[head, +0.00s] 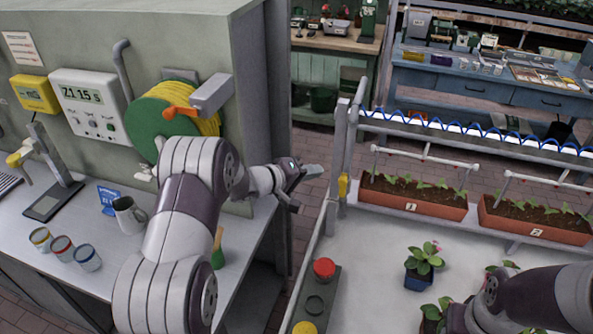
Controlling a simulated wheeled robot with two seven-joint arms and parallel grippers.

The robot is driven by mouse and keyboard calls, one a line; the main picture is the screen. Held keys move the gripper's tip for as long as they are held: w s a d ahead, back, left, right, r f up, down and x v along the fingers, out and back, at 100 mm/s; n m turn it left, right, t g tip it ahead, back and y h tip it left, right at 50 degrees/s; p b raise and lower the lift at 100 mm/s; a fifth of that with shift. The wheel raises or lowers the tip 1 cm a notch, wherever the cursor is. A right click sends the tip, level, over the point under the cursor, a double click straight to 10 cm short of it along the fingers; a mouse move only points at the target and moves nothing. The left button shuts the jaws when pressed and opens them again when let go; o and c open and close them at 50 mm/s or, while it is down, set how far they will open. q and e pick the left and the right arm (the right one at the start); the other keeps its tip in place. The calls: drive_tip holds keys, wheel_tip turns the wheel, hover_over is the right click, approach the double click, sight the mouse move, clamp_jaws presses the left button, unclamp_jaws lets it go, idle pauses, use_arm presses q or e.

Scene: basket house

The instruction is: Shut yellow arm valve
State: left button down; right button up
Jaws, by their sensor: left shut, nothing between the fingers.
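A small yellow lever (343,186) hangs upright on the grey post at the near left corner of the planting bench, below the pipe. It looks like the yellow arm of the valve. My left gripper (312,172) reaches in from the left and is just left of the lever, at about its height in the picture. A gap shows between them, though depth is hard to judge. My left gripper is shut and empty. My right arm comes in at the lower right, over the bench; its gripper cannot be made out.
Planters with seedlings (412,199) (535,220) stand along the bench. A potted plant (423,266) and a button box (318,300) with red and yellow tops are nearer.

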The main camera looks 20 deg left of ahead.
sight(342, 176)
use_arm(q)
drive_tip(key=d, duration=0.2)
drive_tip(key=d+f+p, duration=0.1)
drive_tip(key=shift+s+d, duration=0.1)
drive_tip(key=shift+d, duration=0.3)
drive_tip(key=shift+w+d+f, duration=0.1)
drive_tip(key=shift+w+f, duration=0.1)
drive_tip(key=shift+f, duration=0.15)
drive_tip(key=shift+s+d+r, duration=0.1)
drive_tip(key=shift+d+p, duration=0.15)
drive_tip(key=shift+p, duration=0.15)
